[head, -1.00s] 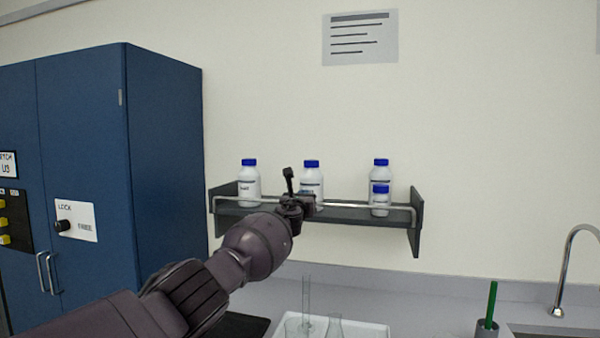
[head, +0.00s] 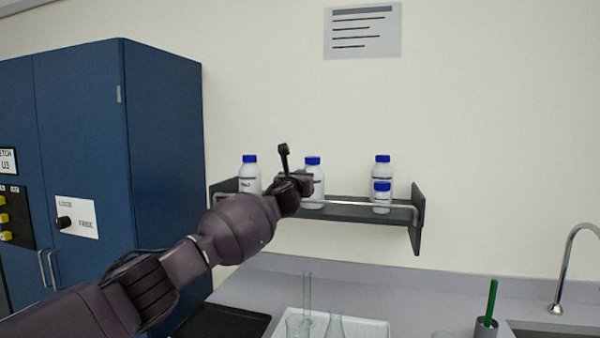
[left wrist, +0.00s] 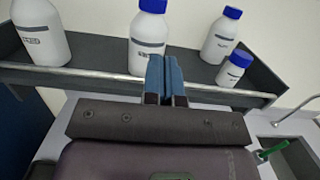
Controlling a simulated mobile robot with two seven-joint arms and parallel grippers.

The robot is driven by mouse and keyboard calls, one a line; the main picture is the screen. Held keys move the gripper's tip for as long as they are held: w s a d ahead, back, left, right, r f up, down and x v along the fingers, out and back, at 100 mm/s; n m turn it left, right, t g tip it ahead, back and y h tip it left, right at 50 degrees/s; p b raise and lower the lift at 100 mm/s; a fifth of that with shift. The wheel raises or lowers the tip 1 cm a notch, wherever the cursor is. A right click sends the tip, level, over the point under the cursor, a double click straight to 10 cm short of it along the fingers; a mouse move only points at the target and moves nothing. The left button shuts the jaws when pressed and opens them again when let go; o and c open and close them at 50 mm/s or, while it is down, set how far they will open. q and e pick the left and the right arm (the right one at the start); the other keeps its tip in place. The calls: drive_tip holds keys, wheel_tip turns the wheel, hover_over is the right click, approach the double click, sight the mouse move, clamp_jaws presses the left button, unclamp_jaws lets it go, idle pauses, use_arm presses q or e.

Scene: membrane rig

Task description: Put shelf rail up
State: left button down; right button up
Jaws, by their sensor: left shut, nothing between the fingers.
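The shelf rail (head: 372,205) is a thin silver bar along the front of the dark grey wall shelf (head: 417,230). It runs just above the shelf's front edge, with bent ends near the side panels. It also crosses the left wrist view (left wrist: 95,74), in front of the bottles. My left gripper (head: 307,182) is shut and empty at the middle of the shelf, near the rail and in front of the middle bottle. In the left wrist view its blue fingertips (left wrist: 165,62) overlap the rail line; contact cannot be told. My right gripper is not in view.
White blue-capped bottles stand on the shelf: left (head: 249,176), middle (head: 318,190), right (head: 382,170), and a smaller one (head: 381,198) close behind the rail. Below are a white tray (head: 375,330) with glassware and a tap (head: 562,270). A blue cabinet (head: 165,150) stands left.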

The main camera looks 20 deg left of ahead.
use_arm(q)
drive_tip(key=shift+s+r, duration=0.5)
drive_tip(key=shift+r, duration=0.2)
